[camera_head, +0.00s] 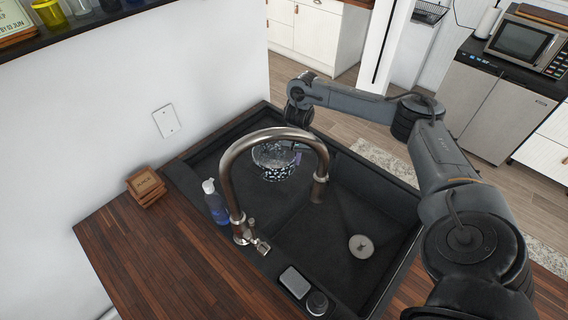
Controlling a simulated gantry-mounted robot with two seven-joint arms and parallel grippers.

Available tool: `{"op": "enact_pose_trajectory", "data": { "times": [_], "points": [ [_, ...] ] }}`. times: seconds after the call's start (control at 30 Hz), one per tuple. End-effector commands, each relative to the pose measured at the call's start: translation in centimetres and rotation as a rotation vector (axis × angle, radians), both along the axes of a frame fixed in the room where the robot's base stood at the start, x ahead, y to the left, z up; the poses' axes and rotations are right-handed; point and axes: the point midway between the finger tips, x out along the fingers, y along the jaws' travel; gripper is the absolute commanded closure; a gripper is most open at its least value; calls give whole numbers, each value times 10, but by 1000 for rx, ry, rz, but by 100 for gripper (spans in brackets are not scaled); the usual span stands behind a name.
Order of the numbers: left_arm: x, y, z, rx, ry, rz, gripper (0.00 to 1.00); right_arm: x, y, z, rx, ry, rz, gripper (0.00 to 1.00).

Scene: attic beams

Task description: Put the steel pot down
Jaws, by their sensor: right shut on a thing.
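I cannot tell whether the pot touches the sink's floor. My left gripper is not in view.
Wooden coasters (146,187) lie on the wooden counter (180,265). The sink's right basin is empty.

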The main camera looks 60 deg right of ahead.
Motion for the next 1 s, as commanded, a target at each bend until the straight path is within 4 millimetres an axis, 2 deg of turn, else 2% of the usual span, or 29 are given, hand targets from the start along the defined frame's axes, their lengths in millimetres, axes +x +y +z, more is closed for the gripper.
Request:
{"op": "enact_pose_trajectory", "data": {
  "times": [0.1, 0.3, 0.47, 0.73, 1.0],
  "points": [
    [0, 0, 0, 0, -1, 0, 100, 21, 2, -11, 2, -2, -1, 100],
    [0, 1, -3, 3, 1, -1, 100, 37, 1, -22, 0, -2, -2, 100],
    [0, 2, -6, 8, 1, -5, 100, 40, 1, -27, -1, 0, 0, 100],
    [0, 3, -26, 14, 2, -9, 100, 39, 2, -61, 1, -1, 0, 100],
    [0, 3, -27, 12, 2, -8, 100, 39, 1, -63, -1, -2, -1, 100]
  ]
}}
